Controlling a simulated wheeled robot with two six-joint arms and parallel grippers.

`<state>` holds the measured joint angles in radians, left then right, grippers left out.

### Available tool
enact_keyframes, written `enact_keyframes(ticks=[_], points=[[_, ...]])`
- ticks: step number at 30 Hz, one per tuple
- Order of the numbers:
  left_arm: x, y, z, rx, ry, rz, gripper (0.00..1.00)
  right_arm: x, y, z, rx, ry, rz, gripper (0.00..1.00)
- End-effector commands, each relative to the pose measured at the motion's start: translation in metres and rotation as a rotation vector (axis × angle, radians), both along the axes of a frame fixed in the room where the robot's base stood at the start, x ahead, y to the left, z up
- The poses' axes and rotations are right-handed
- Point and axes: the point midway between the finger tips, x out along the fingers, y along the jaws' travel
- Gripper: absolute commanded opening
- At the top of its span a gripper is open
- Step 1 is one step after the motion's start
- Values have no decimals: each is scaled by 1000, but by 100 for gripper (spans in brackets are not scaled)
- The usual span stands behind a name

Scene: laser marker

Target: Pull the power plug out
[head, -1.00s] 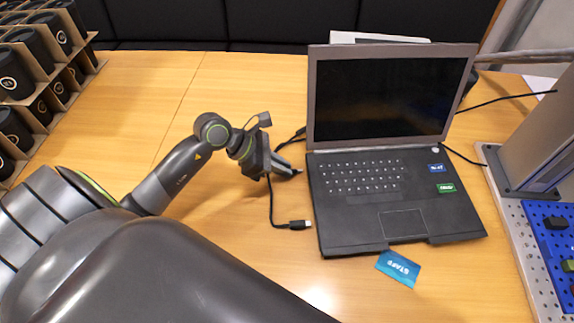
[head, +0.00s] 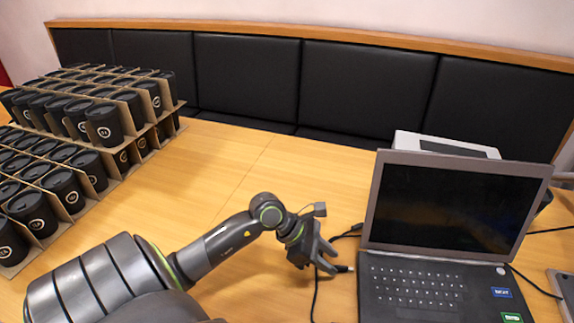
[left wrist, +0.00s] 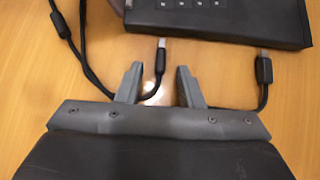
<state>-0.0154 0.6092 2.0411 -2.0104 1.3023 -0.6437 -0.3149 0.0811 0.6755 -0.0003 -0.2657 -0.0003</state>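My left gripper (head: 328,259) is open beside the left edge of the laptop (head: 412,287). In the left wrist view its two fingers (left wrist: 159,84) stand apart with a dark cable plug (left wrist: 160,62) between and just ahead of them. The plug's bare metal tip points at the laptop, with a small gap seen between tip and edge. The plug also shows in the head view (head: 343,268). A second cable end (left wrist: 263,70) lies to the right in the left wrist view. Which plug is the power plug I cannot tell. My right gripper is out of view.
Stacked cardboard trays of black cups (head: 104,122) fill the left side. A white device (head: 445,146) stands behind the laptop. A black cable (left wrist: 64,32) runs over the wooden table (head: 200,177). The table's middle back is clear.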

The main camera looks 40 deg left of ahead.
Motion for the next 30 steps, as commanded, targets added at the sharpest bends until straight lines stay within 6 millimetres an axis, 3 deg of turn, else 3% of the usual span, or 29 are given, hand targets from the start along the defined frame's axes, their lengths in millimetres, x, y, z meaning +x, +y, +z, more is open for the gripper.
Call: enact_keyframes(ticks=[24,30], points=[[-41,56,68,7,4,-1,34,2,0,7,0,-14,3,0],[-50,68,84,6,5,-1,34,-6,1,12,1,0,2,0]])
